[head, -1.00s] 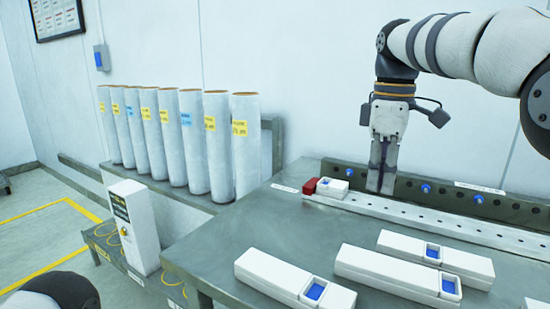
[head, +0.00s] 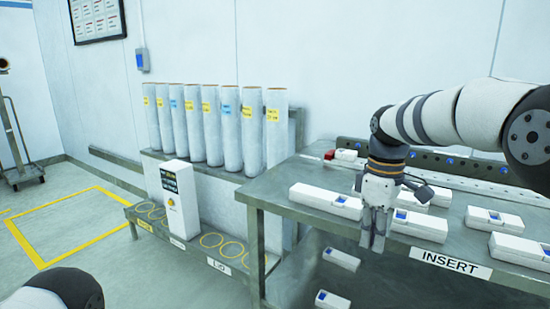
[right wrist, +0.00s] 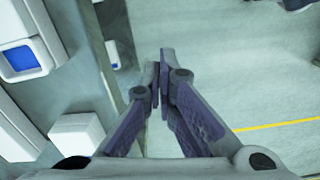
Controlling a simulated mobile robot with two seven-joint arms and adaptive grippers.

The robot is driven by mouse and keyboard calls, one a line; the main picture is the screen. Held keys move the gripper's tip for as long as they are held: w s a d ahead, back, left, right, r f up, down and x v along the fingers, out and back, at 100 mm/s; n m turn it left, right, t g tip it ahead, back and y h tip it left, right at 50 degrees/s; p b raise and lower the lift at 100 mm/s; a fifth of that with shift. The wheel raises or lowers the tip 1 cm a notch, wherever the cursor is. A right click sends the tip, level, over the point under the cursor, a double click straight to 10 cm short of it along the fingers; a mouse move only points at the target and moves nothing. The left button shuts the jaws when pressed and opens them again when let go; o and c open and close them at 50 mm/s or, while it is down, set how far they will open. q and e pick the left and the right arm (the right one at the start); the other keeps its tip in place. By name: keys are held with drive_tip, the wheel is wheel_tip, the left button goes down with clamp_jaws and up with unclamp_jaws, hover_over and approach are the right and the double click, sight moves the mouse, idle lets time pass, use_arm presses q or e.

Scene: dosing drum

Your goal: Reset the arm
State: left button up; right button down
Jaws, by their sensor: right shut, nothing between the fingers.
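My right gripper (head: 373,236) shows in the head view in front of the workbench's near edge, pointing down. It is shut and empty. In the right wrist view its fingers (right wrist: 162,85) meet over the floor, just beside the bench edge. My left gripper is not in view; only a dark rounded part of my left arm shows at the bottom left of the head view.
The grey workbench (head: 300,208) carries several white boxes with blue windows, such as one box (head: 325,201) left of the gripper. More boxes (head: 341,259) lie on a lower shelf. Tall white tubes (head: 232,128) stand behind a white device (head: 181,200).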

drive_tip(key=s+f+m, duration=0.2)
drive_tip(key=s+f, duration=0.2)
drive_tip(key=f, duration=0.6)
drive_tip(key=s+f+m, duration=0.1)
drive_tip(key=s+f, duration=0.3)
drive_tip(key=f, duration=0.5)
drive_tip(key=s+d+f+m+g+p, duration=0.1)
drive_tip(key=s+f+m, duration=0.1)
drive_tip(key=s+f, duration=0.85)
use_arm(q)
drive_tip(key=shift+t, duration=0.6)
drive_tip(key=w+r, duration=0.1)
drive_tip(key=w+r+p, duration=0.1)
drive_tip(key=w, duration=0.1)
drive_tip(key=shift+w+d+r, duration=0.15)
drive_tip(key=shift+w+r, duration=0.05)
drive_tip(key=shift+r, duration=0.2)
use_arm(e)
drive_tip(key=s+d+r+m+g, duration=0.1)
drive_tip(key=s+m, duration=0.4)
drive_tip(key=s, duration=2.4)
drive_tip(key=shift+s+d+r+m, duration=0.35)
drive_tip(key=shift+d+r, duration=0.2)
drive_tip(key=shift+d, duration=0.15)
